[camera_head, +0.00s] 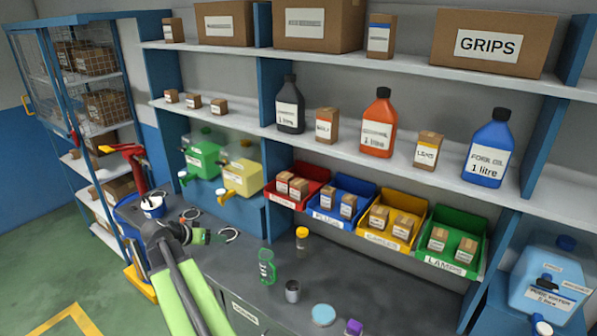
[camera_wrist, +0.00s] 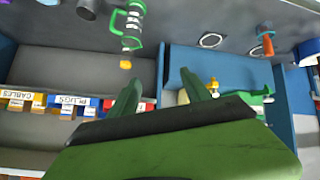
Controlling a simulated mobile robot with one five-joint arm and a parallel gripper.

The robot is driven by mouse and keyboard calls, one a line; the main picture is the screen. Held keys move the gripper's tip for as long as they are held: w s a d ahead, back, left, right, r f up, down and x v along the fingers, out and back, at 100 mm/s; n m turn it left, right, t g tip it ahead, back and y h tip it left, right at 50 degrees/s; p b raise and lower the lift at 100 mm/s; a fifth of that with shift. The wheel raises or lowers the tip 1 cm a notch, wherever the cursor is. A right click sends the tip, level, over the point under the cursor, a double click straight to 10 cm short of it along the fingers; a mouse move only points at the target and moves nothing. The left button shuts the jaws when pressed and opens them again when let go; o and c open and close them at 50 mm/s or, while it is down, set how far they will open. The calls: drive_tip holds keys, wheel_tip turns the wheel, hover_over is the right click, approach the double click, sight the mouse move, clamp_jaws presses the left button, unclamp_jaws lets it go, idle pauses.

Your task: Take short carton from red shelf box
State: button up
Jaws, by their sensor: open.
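The red shelf box (camera_head: 319,176) is at the left end of the row of bins under the middle shelf in the head view. Two small brown cartons with white labels stand in it, a left carton (camera_head: 283,182) and a right carton (camera_head: 298,188); I cannot tell which is shorter. My gripper (camera_head: 203,236) is low over the counter, left of and apart from the red box. In the wrist view my gripper (camera_wrist: 160,88) has its green fingers apart with nothing between them. There the red box (camera_wrist: 150,104) is partly hidden behind a finger.
Blue (camera_head: 371,188), yellow (camera_head: 421,212) and green (camera_head: 480,228) bins continue to the right. Green (camera_head: 205,160) and yellow (camera_head: 243,177) jugs stand left of the red box.

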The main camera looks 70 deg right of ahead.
drive_tip(key=s+d+r+m+g+h+p, duration=0.35)
drive_tip(key=s+d+r+m, duration=0.25)
drive_tip(key=s+d+r, duration=0.8)
drive_tip(key=b, duration=0.5)
approach(294, 186)
drive_tip(key=shift+t, duration=0.25)
drive_tip(key=x, duration=0.4)
drive_tip(key=shift+s+d+f, duration=0.15)
drive_tip(key=shift+s, duration=0.05)
drive_tip(key=shift+b+x, duration=0.9)
drive_tip(key=shift+x, duration=2.1)
drive_tip(key=shift+s, duration=0.1)
drive_tip(key=shift+c, duration=0.3)
drive_tip(key=c, duration=1.1)
